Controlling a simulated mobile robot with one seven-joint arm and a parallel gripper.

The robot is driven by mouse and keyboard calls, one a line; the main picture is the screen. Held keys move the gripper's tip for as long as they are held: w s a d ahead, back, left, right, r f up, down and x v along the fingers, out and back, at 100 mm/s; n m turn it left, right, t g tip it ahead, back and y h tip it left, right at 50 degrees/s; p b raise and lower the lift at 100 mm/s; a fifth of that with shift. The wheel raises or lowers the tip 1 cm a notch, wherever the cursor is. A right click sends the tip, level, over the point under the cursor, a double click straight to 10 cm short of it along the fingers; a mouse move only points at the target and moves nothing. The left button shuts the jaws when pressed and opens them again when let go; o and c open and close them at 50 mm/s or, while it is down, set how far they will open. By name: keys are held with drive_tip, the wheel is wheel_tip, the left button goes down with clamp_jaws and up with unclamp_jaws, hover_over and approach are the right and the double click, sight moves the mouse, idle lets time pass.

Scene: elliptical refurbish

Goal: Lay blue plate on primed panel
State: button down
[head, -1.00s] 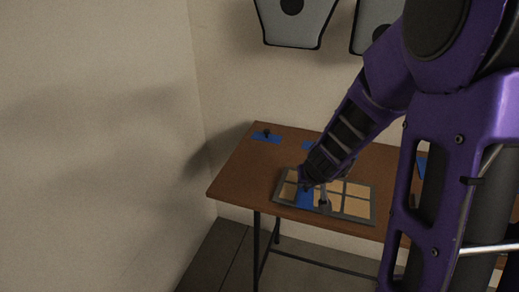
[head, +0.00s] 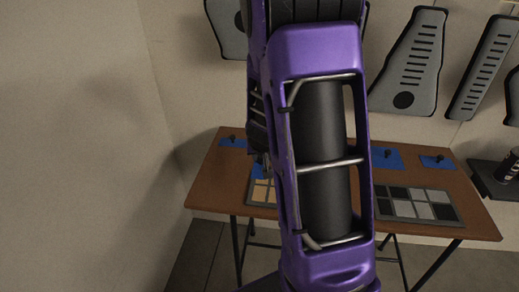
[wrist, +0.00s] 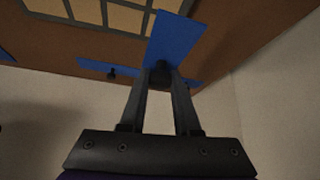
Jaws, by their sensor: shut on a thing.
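My gripper (wrist: 161,76) is shut on the dark knob of a blue plate (wrist: 178,38) in the wrist view. The plate is tilted in that view, near the edge of a tan-celled panel (wrist: 75,26); I cannot tell whether they touch. In the head view a bit of blue (head: 259,172) shows beside my arm, above the tan-celled panel (head: 251,195). My arm hides the gripper and most of that panel. A second panel (head: 455,211) with grey and black cells lies to the right. I cannot tell by label which panel is primed.
Other blue plates with dark knobs lie along the table's back: one at left (head: 238,144), two at right (head: 380,163) (head: 430,165). The left one also shows in the wrist view (wrist: 93,66). Brown table (head: 215,180) is bare at its left. Walls stand close behind and left.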

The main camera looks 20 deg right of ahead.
sight(261, 182)
drive_tip(key=shift+f+b, duration=4.4)
drive_tip(key=shift+f, duration=0.45)
drive_tip(key=shift+f, duration=0.2)
drive_tip(key=c, duration=0.5)
unclamp_jaws()
drive_tip(key=shift+c, duration=0.2)
drive_tip(key=shift+r, duration=0.1)
